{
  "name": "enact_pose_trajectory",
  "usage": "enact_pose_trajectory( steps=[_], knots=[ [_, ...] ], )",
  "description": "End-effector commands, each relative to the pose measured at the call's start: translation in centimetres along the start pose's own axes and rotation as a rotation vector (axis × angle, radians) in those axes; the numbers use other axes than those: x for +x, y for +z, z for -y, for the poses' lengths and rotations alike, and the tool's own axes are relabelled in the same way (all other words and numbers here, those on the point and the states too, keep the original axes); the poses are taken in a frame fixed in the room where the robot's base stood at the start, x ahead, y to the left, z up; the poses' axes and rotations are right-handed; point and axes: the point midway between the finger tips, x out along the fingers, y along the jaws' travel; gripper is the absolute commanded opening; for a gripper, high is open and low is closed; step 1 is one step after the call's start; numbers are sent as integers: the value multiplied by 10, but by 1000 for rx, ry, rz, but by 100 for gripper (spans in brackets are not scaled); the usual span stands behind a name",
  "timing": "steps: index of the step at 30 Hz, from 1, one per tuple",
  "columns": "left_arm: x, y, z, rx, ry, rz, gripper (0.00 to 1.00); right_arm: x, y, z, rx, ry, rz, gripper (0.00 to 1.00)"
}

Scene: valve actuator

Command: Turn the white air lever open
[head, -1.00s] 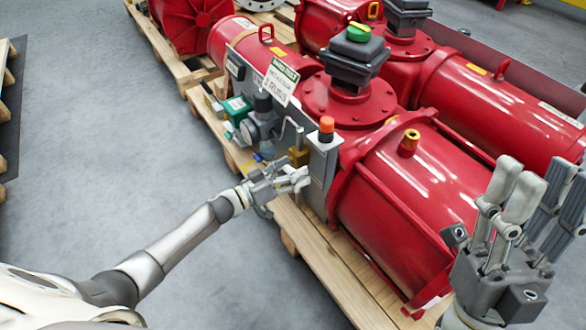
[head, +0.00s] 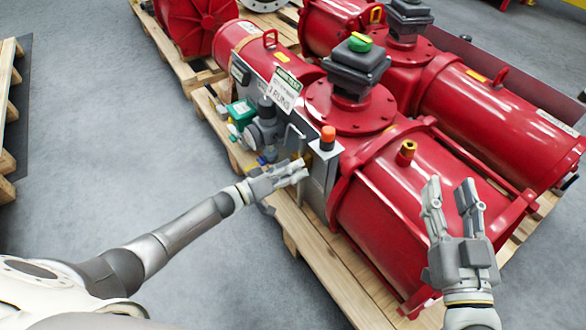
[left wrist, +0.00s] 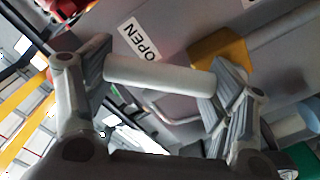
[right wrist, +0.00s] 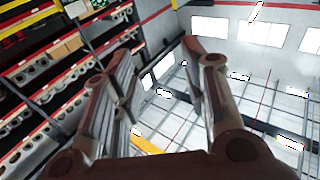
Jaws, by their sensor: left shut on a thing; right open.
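The white air lever (left wrist: 160,75) shows in the left wrist view as a pale bar lying crosswise between the fingers of my left gripper (left wrist: 158,88). The gripper is shut on it, with one finger at each end of the bar. An "OPEN" label (left wrist: 139,39) is on the grey panel just behind the lever. In the head view my left gripper (head: 290,172) is at the panel's lower front, and its fingers hide the lever. My right gripper (head: 453,205) is open and empty, raised in front of the red cylinder, with fingers pointing up.
The grey panel (head: 321,180) carries an orange-topped knob (head: 328,134), and gauges and a green box (head: 241,110) sit to its left. Red actuators (head: 420,185) rest on a wooden pallet (head: 318,262). The grey floor (head: 110,120) at left is clear.

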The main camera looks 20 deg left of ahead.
Motion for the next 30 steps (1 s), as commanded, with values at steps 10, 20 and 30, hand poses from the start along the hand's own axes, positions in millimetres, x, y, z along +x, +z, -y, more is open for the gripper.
enact_pose_trajectory(
  steps=[10, 20, 30],
  knots=[
    [4, -20, -2, -184, 7, -6, 34, -13, 49, -8, -6, 17, 282, 40],
    [4, -37, 8, -465, 8, -6, 34, -23, 69, -10, -6, 23, 392, 40],
    [4, -48, 17, -681, 9, -4, 34, -13, 51, -7, -5, 16, 280, 40]
  ],
)
